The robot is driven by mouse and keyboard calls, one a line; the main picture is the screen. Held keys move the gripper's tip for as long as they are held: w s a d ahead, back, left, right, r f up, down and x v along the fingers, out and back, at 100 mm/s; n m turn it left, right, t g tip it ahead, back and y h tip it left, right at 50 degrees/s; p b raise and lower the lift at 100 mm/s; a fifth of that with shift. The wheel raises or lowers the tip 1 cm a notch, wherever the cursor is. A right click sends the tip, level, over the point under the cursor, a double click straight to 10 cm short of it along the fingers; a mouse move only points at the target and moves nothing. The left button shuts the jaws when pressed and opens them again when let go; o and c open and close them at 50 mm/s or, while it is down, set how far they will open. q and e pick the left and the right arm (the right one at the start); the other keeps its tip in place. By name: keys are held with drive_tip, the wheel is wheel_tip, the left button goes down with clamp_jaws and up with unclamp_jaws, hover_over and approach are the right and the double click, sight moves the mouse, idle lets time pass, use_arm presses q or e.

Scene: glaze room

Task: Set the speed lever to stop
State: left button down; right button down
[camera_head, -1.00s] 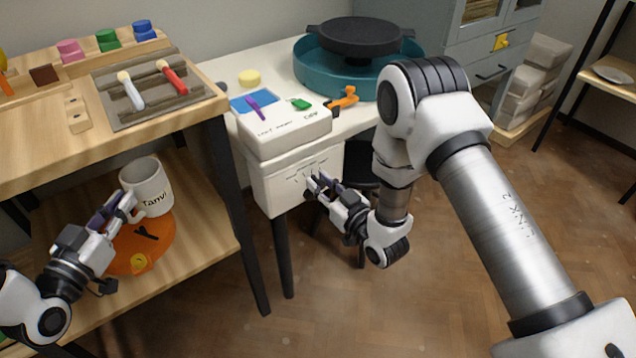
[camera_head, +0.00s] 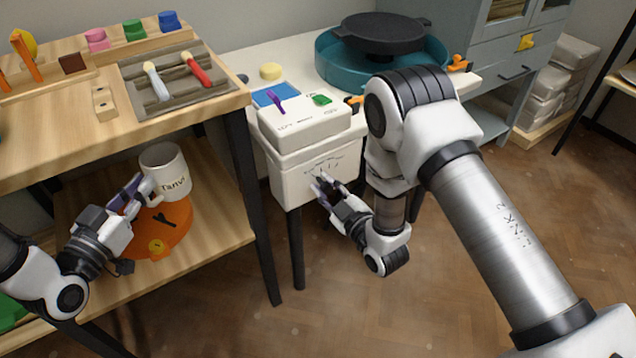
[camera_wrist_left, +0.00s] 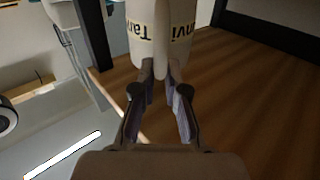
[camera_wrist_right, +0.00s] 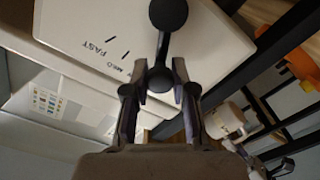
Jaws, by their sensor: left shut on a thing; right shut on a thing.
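The speed lever (camera_wrist_right: 163,42) is black, with round ends, on the front of a white box (camera_head: 318,173) under the wheel table's top. In the right wrist view the box face (camera_wrist_right: 90,40) carries the word FAST and other small marks. My right gripper (camera_head: 322,188) is shut on the lever's knob (camera_wrist_right: 160,79), which sits between its fingers. In the head view the fingers hide the lever. My left gripper (camera_head: 132,190) is shut on the handle of a white mug (camera_head: 170,180) lettered Tanvi, at the lower shelf. The mug also shows in the left wrist view (camera_wrist_left: 140,28).
A teal basin (camera_head: 335,68) holds a dark wheel (camera_head: 385,32). An orange disc (camera_head: 175,235) lies on the lower shelf (camera_head: 225,222). Open floor (camera_head: 480,200) lies right.

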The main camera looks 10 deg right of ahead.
drive_tip(key=shift+s+a+f+n, duration=0.1)
drive_tip(key=shift+a+n, duration=0.1)
drive_tip(key=shift+n, duration=0.2)
drive_tip(key=c, duration=1)
unclamp_jaws()
drive_tip(key=shift+o, duration=0.2)
drive_tip(key=v, duration=0.7)
drive_tip(key=shift+s, duration=0.2)
